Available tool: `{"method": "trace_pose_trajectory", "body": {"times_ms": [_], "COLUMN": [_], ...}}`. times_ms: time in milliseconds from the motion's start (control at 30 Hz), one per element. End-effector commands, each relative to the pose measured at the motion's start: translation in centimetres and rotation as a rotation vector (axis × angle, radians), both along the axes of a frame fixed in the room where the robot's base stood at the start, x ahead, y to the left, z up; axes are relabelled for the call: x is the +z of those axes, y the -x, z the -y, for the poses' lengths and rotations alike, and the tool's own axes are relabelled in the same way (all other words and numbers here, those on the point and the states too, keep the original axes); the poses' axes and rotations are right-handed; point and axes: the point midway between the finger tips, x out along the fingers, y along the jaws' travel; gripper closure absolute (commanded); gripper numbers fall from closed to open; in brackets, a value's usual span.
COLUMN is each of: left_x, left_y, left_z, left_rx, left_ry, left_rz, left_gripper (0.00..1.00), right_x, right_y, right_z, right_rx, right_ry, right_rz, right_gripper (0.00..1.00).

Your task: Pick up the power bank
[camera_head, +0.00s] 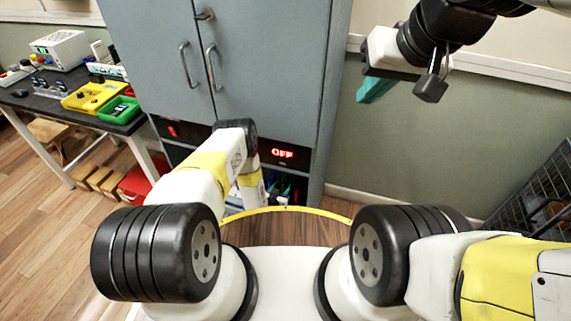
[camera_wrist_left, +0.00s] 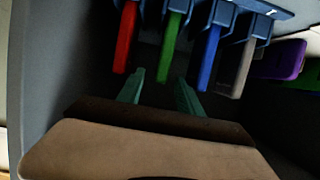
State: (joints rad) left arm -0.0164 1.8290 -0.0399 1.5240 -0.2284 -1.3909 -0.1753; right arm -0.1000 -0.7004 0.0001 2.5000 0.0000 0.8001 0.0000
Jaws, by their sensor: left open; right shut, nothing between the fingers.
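Several upright slabs hang in a row from a blue rack (camera_wrist_left: 235,12) in the left wrist view: a red slab (camera_wrist_left: 126,38), a green slab (camera_wrist_left: 172,42), a blue slab (camera_wrist_left: 209,58) and a grey slab (camera_wrist_left: 243,68). I cannot tell which, if any, is the power bank. My left gripper (camera_wrist_left: 160,90) is open, its teal fingertips just below the green slab, one to each side, with nothing held. In the head view my left arm hides most of that gripper at the cabinet's lower opening. My right gripper (camera_head: 374,90) is shut and empty, raised by the wall.
The grey cabinet (camera_head: 260,60) has a lit OFF panel (camera_head: 283,153) above the opening. A purple item (camera_wrist_left: 281,60) lies right of the rack. A black table (camera_head: 55,98) with yellow bin (camera_head: 93,96) and green bin (camera_head: 119,110) stands left. A wire rack (camera_head: 535,190) stands right.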

Motion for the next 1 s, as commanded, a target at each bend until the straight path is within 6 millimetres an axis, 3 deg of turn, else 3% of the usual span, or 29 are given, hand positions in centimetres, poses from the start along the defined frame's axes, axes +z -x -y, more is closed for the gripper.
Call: {"method": "trace_pose_trajectory", "body": {"times_ms": [300, 600, 833, 1000], "left_x": [-1.6, -1.8, -1.8, -1.8], "left_y": [-3.8, -4.3, -4.3, -4.3], "left_z": [1.2, 1.3, 1.3, 1.3], "left_rx": [-0.001, 0.000, 0.000, 0.000], "left_ry": [0.000, 0.000, 0.000, -0.001], "left_rz": [0.002, 0.000, 0.000, 0.001], "left_gripper": [0.57, 0.57, 1.00, 1.00], "right_x": [0.0, 0.0, 0.0, 0.0], "right_y": [0.0, 0.0, 0.0, 0.0], "right_z": [0.0, 0.0, 0.0, 0.0], "right_rx": [0.000, 0.000, 0.000, 0.000], "right_ry": [0.000, 0.000, 0.000, 0.000], "right_rz": [0.000, 0.000, 0.000, 0.000], "right_gripper": [1.00, 1.00, 1.00, 1.00]}}
